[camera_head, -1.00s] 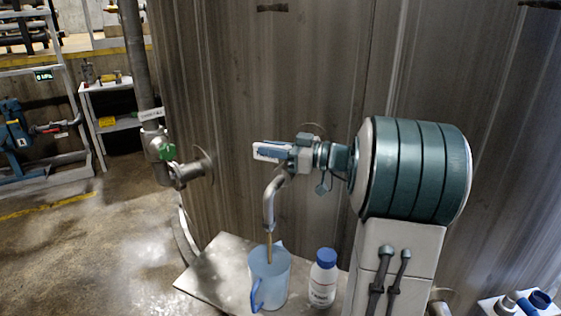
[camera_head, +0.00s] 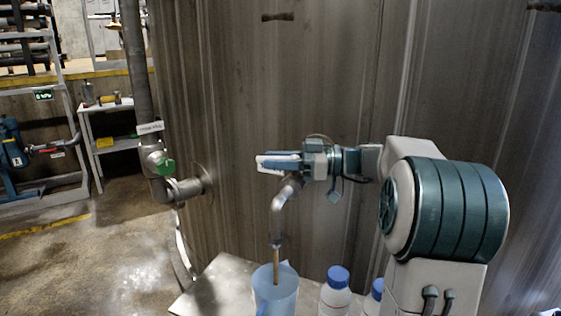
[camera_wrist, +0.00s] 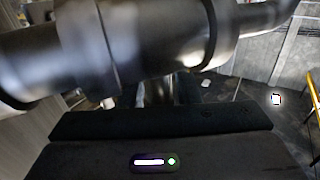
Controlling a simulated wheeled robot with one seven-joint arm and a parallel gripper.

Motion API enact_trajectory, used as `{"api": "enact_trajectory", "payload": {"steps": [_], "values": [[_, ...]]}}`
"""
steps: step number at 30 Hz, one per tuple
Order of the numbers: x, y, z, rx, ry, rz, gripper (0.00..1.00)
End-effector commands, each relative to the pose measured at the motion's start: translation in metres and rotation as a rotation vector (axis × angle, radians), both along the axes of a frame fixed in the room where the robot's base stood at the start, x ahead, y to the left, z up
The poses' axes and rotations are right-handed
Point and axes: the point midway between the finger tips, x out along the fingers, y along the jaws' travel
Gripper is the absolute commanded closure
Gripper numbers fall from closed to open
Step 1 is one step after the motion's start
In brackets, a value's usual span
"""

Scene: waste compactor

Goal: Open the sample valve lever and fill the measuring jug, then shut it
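The blue sample valve lever (camera_head: 280,163) lies level, with pale pieces along it, beside my gripper (camera_head: 290,160), which reaches in from the right. Whether the fingers close on the lever is too small to tell. Below it the metal spout (camera_head: 279,205) bends down, and a thin brown stream (camera_head: 276,266) runs from it into the translucent blue measuring jug (camera_head: 275,296). The jug stands upright under the spout; its base is cut off and its liquid level is unclear. The wrist view shows a blurred pipe (camera_wrist: 150,45) close across the top; no fingertips are clear.
The jug stands on a grey shelf (camera_head: 215,285). White bottles with blue caps, one (camera_head: 335,297) and another (camera_head: 373,300), stand right of it, near my arm. A large metal tank wall (camera_head: 350,90) is behind. A pipe with a green-handled valve (camera_head: 165,168) is at left.

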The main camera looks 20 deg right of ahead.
Motion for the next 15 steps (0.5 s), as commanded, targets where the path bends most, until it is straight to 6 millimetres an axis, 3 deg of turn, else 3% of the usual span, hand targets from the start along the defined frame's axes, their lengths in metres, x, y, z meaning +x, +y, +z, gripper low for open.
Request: {"api": "enact_trajectory", "payload": {"steps": [10,15], "values": [[0.000,-0.003,-0.001,0.000,0.001,-0.003,0.62],[-0.006,-0.022,-0.002,0.001,0.002,-0.007,0.62]]}}
